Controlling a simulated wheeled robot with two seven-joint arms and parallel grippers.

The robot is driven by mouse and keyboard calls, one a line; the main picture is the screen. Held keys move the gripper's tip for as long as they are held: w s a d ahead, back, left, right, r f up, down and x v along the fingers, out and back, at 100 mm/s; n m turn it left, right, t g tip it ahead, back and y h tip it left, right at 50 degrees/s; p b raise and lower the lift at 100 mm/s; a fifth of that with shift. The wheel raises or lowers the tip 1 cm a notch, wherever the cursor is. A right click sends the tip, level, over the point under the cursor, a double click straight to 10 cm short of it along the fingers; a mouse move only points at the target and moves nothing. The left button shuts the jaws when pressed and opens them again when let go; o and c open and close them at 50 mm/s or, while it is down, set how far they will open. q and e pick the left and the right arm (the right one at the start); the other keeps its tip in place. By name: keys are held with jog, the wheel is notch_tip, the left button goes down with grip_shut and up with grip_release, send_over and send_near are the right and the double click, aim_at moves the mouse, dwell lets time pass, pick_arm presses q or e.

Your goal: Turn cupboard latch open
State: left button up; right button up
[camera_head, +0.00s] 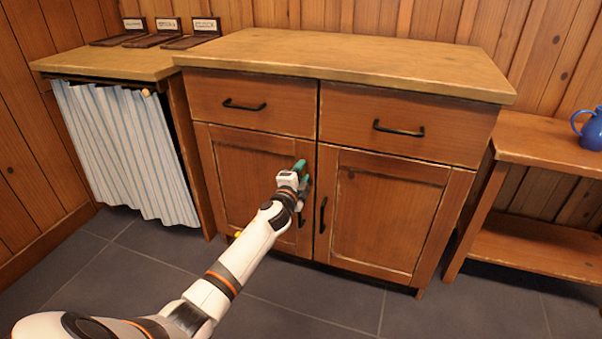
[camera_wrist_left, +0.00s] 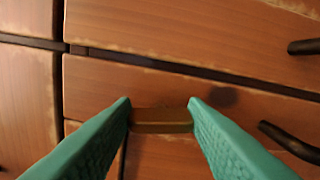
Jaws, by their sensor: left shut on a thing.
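The wooden cupboard (camera_head: 390,215) has two drawers above two doors. My left gripper (camera_head: 303,168) has teal fingers and reaches the upper inner part of the left door, near the gap between the doors. In the left wrist view my left gripper (camera_wrist_left: 160,112) is shut on a small brass-brown latch (camera_wrist_left: 160,125), with one fingertip at each end of the visible piece. In the head view the latch is hidden by the gripper. Both doors look closed. My right gripper is not in view.
Black bar handles sit on the drawers (camera_head: 398,129) and the right door (camera_head: 323,215). A striped curtain (camera_head: 125,150) hangs at left. A shelf (camera_head: 545,150) with a blue jug (camera_head: 592,129) stands at right. The floor (camera_head: 340,300) in front is clear.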

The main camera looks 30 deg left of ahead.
pick_arm(q)
jog(key=shift+f+m, duration=0.1)
jog(key=shift+m, duration=0.9)
jog(key=o, duration=1)
jog(key=shift+s, duration=0.1)
